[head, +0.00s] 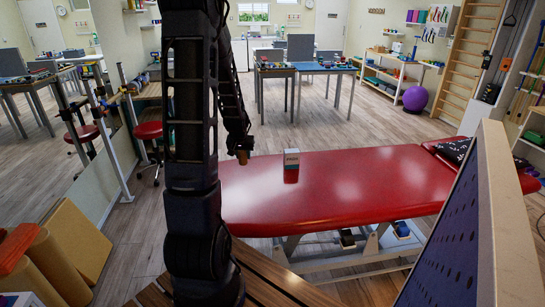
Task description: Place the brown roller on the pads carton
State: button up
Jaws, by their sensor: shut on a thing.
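Large tan rollers (45,265) stand at the lower left. A blue perforated panel (470,230) with a pale edge rises at the lower right. The red tabletop right of the carton is clear up to a dark patterned item (455,150).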

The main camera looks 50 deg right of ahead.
jog(key=w+d+r+m, duration=0.1)
jog(key=d+r, duration=0.1)
jog(key=d, duration=0.7)
jog(key=d+r+m, duration=0.1)
jog(key=d+r, duration=0.1)
jog(key=d, duration=0.7)
notch_tip(320, 180, up, 6)
jog(key=m+g, duration=0.1)
jog(key=m, duration=0.1)
send_over(292, 150)
jog(key=shift+h, duration=0.3)
notch_tip(292, 150, down, 20)
jog(key=shift+d+r, duration=0.15)
jog(key=shift+r, duration=0.05)
jog(key=shift+f, duration=0.1)
jog(key=o, duration=1)
